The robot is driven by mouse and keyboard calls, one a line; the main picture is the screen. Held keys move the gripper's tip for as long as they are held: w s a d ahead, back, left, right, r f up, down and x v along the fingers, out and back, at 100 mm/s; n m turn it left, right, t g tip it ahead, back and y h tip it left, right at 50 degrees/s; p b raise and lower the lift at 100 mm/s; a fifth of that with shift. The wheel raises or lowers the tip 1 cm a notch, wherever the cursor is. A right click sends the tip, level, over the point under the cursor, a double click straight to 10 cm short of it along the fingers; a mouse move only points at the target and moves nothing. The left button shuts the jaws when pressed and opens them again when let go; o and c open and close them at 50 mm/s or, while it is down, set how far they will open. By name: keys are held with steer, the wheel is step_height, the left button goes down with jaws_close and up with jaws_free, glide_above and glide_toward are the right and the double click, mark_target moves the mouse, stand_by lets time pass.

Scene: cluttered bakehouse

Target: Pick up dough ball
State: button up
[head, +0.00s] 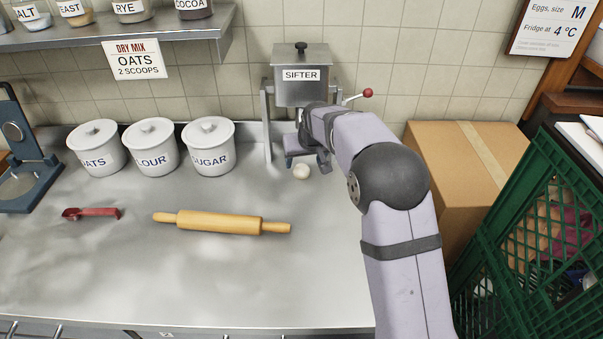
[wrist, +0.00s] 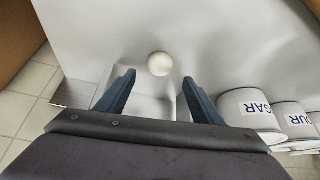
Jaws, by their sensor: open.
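A small cream-coloured dough ball (head: 302,172) lies on the steel counter, in front of the sifter. It also shows in the wrist view (wrist: 160,64), beyond the fingertips and roughly between their lines. My gripper (head: 308,158) is just behind and above the ball in the head view, under the sifter. In the wrist view my gripper (wrist: 158,80) has its two blue fingers spread apart with nothing between them. I cannot tell the exact gap between fingertips and ball.
The sifter (head: 301,88) stands close behind my gripper. White canisters, the nearest marked sugar (head: 208,147), stand to the left. A rolling pin (head: 221,222) and a red-handled tool (head: 92,213) lie in front. A cardboard box (head: 465,150) and a green crate (head: 530,240) are at the right.

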mark_target(301, 171)
steer(key=shift+p+x, duration=1.8)
steer(key=shift+x, duration=1.75)
steer(key=c, duration=0.8)
